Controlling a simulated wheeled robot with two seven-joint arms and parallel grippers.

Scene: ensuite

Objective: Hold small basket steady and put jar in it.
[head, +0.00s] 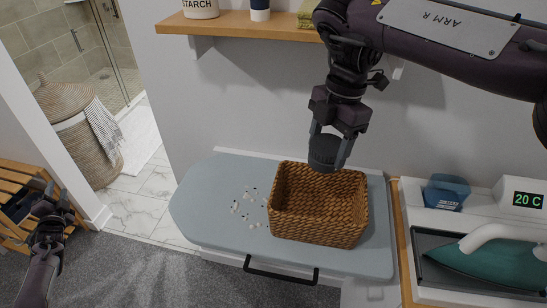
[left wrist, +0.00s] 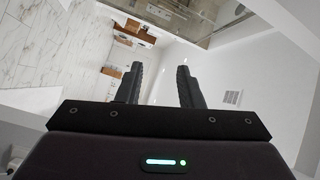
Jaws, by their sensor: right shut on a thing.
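The small basket (head: 318,220) is brown woven wicker and stands upright on the blue-grey ironing surface (head: 215,190). Its inside looks empty from here. My right gripper (head: 330,140) points down above the basket's back part, shut on a dark round thing, likely the jar (head: 323,153). The fingers hide part of the jar. It appears above the rim, though the exact height is hard to tell. My left gripper (head: 54,205) is far to the left, away from the basket. In the left wrist view its fingers (left wrist: 160,82) are apart with nothing between them.
Several small white and dark bits (head: 248,203) lie left of the basket. A teal iron (head: 500,255) and a blue container (head: 446,192) stand at the right. A shelf (head: 235,24) is on the wall above. A wicker hamper (head: 80,130) stands at the back left.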

